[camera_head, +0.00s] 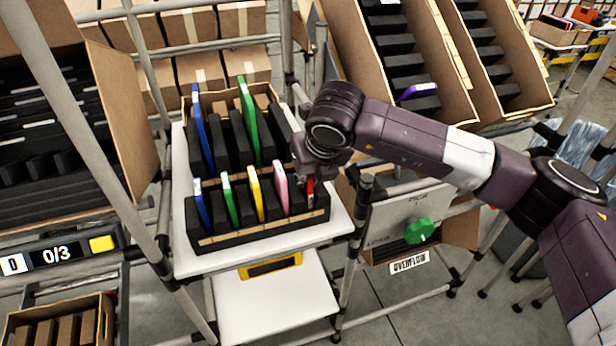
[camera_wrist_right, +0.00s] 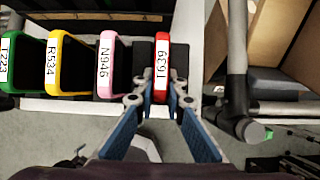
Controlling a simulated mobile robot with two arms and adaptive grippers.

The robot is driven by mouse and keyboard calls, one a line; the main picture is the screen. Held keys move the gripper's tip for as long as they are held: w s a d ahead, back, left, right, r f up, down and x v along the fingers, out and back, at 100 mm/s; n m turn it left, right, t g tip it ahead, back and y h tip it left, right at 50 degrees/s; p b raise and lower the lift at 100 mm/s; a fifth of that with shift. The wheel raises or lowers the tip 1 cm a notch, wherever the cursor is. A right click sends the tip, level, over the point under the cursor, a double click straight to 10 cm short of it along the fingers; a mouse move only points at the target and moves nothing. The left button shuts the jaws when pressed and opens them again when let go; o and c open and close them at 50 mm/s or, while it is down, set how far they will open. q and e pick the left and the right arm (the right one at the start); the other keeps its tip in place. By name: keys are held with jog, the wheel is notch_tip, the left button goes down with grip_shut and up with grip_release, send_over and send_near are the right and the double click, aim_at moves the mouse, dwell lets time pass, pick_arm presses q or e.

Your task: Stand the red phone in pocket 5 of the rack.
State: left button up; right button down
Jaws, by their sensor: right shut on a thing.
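The red phone (camera_head: 310,188) stands upright at the right end of the rack's front row, right of the pink phone (camera_head: 280,186). In the right wrist view, the red phone (camera_wrist_right: 162,72) shows a white label, and the fingertips of my right gripper (camera_wrist_right: 161,97) are closed around its near edge. My right gripper (camera_head: 308,172) reaches down over the right end of the black rack (camera_head: 240,236). The phone's lower end is hidden, so I cannot tell how deep it sits. My left gripper is not in view.
Blue (camera_head: 203,205), green (camera_head: 229,200) and yellow (camera_head: 255,194) phones stand in the same row, left of the pink one. Another row behind holds blue and green phones. A metal post (camera_wrist_right: 237,60) stands close to the right of the gripper.

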jog(key=shift+f+b, duration=0.2)
jog(key=shift+b, duration=0.2)
dwell(0.6)
jog(key=c, duration=1.9)
grip_release()
jog(key=v, duration=1.2)
jog(key=shift+r, duration=0.1)
notch_tip(320, 180, up, 7)
jog(key=p, duration=0.2)
